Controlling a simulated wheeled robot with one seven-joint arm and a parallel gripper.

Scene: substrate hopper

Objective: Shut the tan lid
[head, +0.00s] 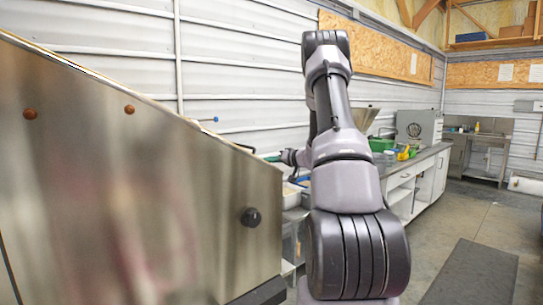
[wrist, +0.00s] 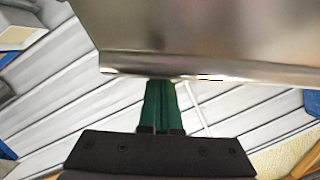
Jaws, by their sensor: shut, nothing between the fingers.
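A large brushed-metal hopper (head: 130,190) with a sloping top edge fills the left of the head view. I cannot make out a tan lid clearly in either view. My gripper has green fingers (head: 271,158) that show at the far side of the hopper's right end, partly hidden by it. In the wrist view the fingers (wrist: 160,98) are together and empty. Their tips meet the edge of a brushed-metal panel (wrist: 210,40) in the picture; I cannot tell whether they touch it.
A workbench (head: 425,160) with a green tub (head: 381,144) and a grey machine (head: 418,126) runs along the ribbed wall behind my arm. A dark floor mat (head: 472,272) lies on open floor at the right.

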